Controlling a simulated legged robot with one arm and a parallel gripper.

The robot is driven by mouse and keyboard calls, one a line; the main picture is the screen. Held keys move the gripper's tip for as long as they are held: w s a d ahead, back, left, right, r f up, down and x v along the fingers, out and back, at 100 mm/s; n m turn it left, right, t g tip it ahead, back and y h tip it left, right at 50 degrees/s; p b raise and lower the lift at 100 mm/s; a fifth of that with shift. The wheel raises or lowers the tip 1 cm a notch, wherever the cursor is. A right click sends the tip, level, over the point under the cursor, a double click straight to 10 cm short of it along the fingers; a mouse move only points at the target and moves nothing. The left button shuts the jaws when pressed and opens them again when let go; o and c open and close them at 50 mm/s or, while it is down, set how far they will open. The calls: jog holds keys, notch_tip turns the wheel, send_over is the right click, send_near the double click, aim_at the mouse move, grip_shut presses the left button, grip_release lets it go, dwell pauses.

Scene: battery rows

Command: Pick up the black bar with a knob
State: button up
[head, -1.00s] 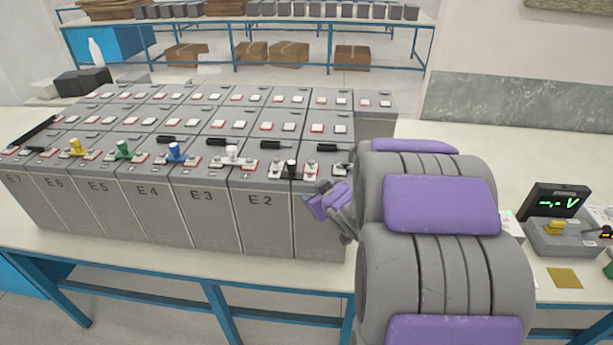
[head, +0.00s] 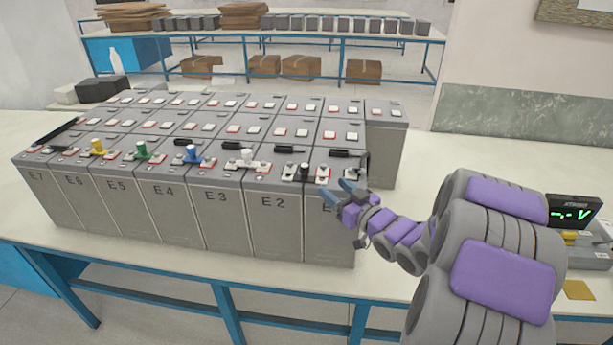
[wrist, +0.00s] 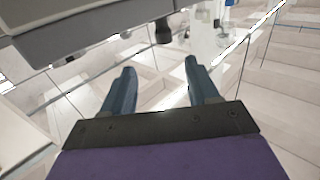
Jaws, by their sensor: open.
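The bar with a black knob (head: 304,171) lies across the tops of batteries E2 and E1 in the front row, in the head view. My gripper (head: 337,191) is open and empty, just to the right of the knob and at the front of E1, apart from the knob. Its two blue-grey fingers spread wide in the wrist view (wrist: 160,78). A small dark cylinder (wrist: 162,31) shows beyond the fingers there; I cannot tell if it is the knob.
Similar bars with white (head: 247,158), blue (head: 192,153), green (head: 141,150) and yellow (head: 97,147) knobs lie further left along the front row. More battery rows stand behind. A voltmeter (head: 573,210) stands at the right.

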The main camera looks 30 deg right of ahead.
aim_at(307, 170)
jog(key=w, duration=0.2)
jog(key=w+a+b, duration=0.1)
jog(key=w, duration=0.5)
jog(key=shift+w+a, duration=0.1)
jog(key=shift+a, duration=0.1)
jog(key=w, duration=0.2)
jog(key=w+a+b, duration=0.1)
jog(key=shift+w+a+f+b, duration=0.1)
jog(key=shift+w+a+b, duration=0.1)
jog(key=shift+w+b, duration=0.15)
jog(key=shift+w, duration=0.6)
jog(key=c, duration=1.1)
